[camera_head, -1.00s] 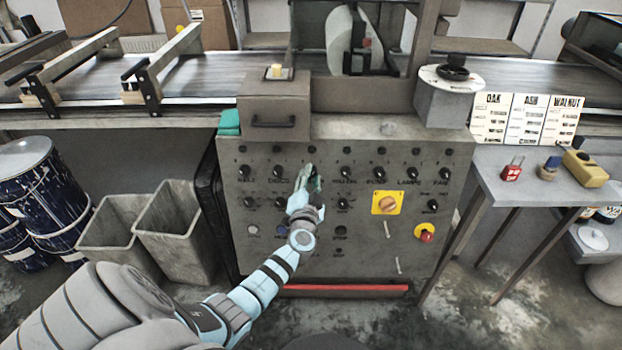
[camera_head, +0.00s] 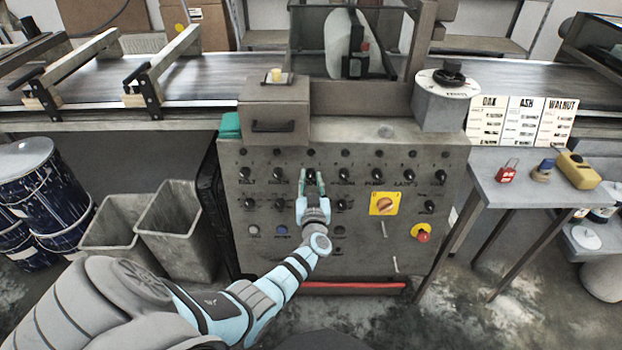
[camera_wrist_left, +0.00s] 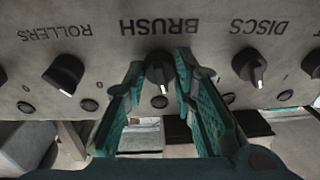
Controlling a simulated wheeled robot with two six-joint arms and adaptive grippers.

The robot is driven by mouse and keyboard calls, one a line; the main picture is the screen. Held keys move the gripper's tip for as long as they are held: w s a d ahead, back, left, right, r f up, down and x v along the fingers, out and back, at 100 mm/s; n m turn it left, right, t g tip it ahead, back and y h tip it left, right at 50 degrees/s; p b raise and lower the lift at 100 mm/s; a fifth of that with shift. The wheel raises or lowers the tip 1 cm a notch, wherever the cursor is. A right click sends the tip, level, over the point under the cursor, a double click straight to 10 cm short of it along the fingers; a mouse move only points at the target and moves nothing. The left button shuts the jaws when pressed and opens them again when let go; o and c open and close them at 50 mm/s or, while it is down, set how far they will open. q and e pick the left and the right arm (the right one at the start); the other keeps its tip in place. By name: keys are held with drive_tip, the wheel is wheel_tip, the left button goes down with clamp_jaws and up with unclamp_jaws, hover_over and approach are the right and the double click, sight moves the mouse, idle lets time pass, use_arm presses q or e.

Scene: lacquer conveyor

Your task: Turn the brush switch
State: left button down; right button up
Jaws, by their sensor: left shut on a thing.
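The brush switch (camera_wrist_left: 159,70) is a black rotary knob under the upside-down word BRUSH on the grey control panel (camera_head: 262,232). Its white pointer mark is near the lower edge in the left wrist view. My left gripper (camera_head: 311,174) reaches the upper knob row from below. In the left wrist view my left gripper (camera_wrist_left: 161,75) has its teal fingers on either side of the brush switch, shut on it. The fingers partly hide the knob in the head view. My right gripper is not in view.
The discs knob (camera_wrist_left: 249,66) and rollers knob (camera_wrist_left: 64,74) flank the brush switch closely. A yellow-plated orange switch (camera_head: 385,204) and a red button (camera_head: 423,236) are on the panel's right. A side table (camera_head: 520,195) stands right, grey bins (camera_head: 172,230) left.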

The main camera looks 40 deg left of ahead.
use_arm(q)
drive_tip(key=shift+d+n+g+y+p, duration=0.1)
drive_tip(key=shift+n+g+y+p, duration=0.35)
drive_tip(key=shift+n, duration=1.45)
drive_tip(key=c, duration=1.3)
unclamp_jaws()
drive_tip(key=shift+w, duration=0.1)
drive_tip(key=v, duration=1.2)
drive_tip(key=shift+r, duration=0.15)
